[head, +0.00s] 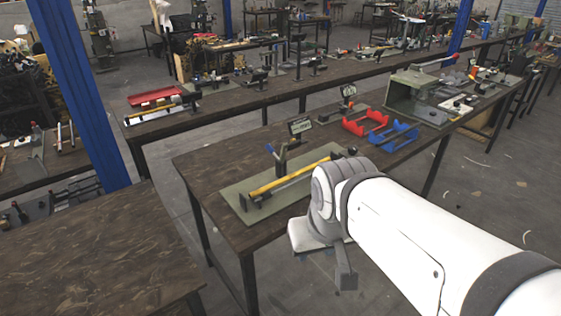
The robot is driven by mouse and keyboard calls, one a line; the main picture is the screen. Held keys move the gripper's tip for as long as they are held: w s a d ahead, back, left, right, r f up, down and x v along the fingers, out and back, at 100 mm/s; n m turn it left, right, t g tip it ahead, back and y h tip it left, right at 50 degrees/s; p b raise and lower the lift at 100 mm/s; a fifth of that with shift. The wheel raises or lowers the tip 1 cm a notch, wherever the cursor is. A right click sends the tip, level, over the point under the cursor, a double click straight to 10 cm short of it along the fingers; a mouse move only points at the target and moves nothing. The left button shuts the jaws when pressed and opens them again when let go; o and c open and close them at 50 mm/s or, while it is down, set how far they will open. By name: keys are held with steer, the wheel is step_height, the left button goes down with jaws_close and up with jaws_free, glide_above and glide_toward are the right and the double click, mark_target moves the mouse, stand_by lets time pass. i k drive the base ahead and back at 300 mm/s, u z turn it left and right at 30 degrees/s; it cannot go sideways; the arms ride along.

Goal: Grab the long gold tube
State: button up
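A long gold tube (288,178) lies across a fixture on a grey-green base plate (236,207), on the dark wooden table at the centre of the view. The tube runs diagonally, with its near-left end by a small black support and its far-right end near another dark support. My gripper (335,271) is in front of the table's near edge, below and to the right of the tube, apart from it. One finger shows, pointing down; the rest is hidden by the gripper body and the arm, so its opening cannot be seen.
An upright post with a small sign (300,127) stands behind the tube. A bare table (90,255) and a blue column (85,90) are at left.

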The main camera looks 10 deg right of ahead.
mark_target(258, 192)
steer(key=i, duration=0.95)
steer(key=u, duration=0.05)
